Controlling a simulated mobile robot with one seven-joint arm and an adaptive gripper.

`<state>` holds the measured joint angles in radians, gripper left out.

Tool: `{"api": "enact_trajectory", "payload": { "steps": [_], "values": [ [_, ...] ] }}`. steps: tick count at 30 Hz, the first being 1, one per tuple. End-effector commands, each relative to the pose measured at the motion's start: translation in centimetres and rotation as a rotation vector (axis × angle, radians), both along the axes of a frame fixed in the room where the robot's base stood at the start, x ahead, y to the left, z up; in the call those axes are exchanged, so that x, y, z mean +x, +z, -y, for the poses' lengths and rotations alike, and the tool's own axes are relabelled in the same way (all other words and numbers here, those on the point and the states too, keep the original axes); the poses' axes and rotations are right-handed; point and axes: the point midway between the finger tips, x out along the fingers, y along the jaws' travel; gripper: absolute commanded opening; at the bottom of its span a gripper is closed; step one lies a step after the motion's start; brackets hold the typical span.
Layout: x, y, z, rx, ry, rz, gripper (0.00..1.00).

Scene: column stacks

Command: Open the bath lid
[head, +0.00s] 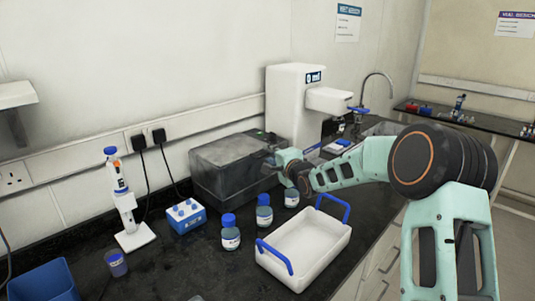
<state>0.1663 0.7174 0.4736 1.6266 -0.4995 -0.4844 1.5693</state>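The bath (225,187) is a dark grey box on the black bench against the wall. Its lid (233,150) is a lighter grey, translucent-looking cover and appears shut. My arm reaches in from the right, and my gripper (272,163) is at the bath's right side, close to the lid's right edge. I cannot tell whether it touches the lid. The fingers are small, dark and partly merged with the bath behind them, so their opening does not show clearly.
Several blue-capped bottles (230,234) stand in front of the bath. A white tray with blue handles (303,247) lies nearer. A pipette on a stand (124,200) and a blue-white block (183,215) are left. A white dispenser (293,100) stands behind my gripper.

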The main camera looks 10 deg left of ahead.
Motion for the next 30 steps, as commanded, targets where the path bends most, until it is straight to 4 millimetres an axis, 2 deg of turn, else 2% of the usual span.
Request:
{"api": "enact_trajectory", "payload": {
  "steps": [7, 18, 24, 30],
  "values": [
    [1.9, -0.4, -1.0, 0.000, 0.000, 0.000, 0.24],
    [2.2, -0.5, -1.2, 0.000, 0.000, 0.000, 0.24],
    [2.2, -0.5, -1.2, 0.000, 0.000, -0.001, 0.02],
    [2.2, -0.5, -1.2, 0.000, 0.000, -0.001, 0.00]
  ]
}}
